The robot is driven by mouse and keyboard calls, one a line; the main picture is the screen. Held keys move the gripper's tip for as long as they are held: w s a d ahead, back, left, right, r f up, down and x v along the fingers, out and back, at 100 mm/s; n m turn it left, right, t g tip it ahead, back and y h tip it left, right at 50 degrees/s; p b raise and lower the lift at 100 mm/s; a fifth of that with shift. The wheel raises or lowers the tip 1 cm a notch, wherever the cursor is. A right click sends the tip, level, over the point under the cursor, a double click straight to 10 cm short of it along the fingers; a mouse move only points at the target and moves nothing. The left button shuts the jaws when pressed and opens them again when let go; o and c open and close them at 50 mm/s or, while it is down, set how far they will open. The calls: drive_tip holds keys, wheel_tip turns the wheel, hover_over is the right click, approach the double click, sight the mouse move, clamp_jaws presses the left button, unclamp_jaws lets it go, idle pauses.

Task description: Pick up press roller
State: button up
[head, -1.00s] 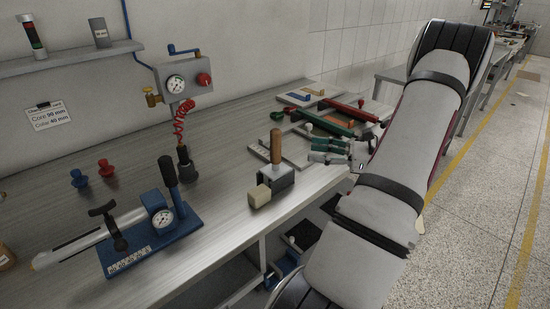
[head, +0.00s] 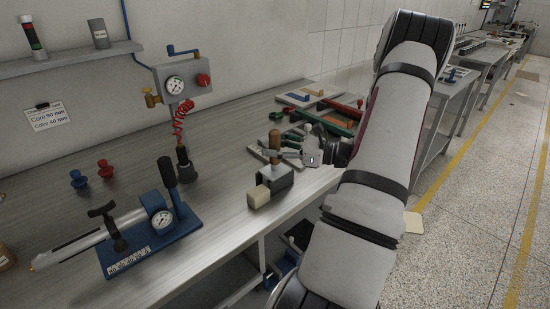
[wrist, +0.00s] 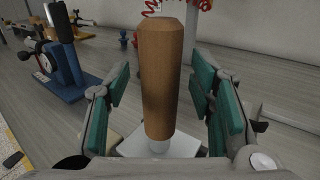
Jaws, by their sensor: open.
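The press roller has an upright wooden handle (head: 275,146) above a grey metal block (head: 280,180) on the bench, with a pale beige block (head: 259,196) at its front left. My gripper (head: 274,154) is at the handle, coming from the right. In the wrist view the wooden handle (wrist: 160,80) stands between the two green-padded fingers of my gripper (wrist: 162,98). A gap shows on each side, so the fingers are open around it and not closed on it. The handle's lower end meets a pale collar over the metal block.
A blue press stand with a gauge (head: 155,225) is at the left of the bench (head: 120,165). A red coiled hose (head: 178,122) hangs behind the roller. Red and green tools (head: 330,122) lie at the back right. Bare bench lies between the stand and the roller.

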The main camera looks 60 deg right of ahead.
clamp_jaws()
drive_tip(key=shift+r, duration=0.1)
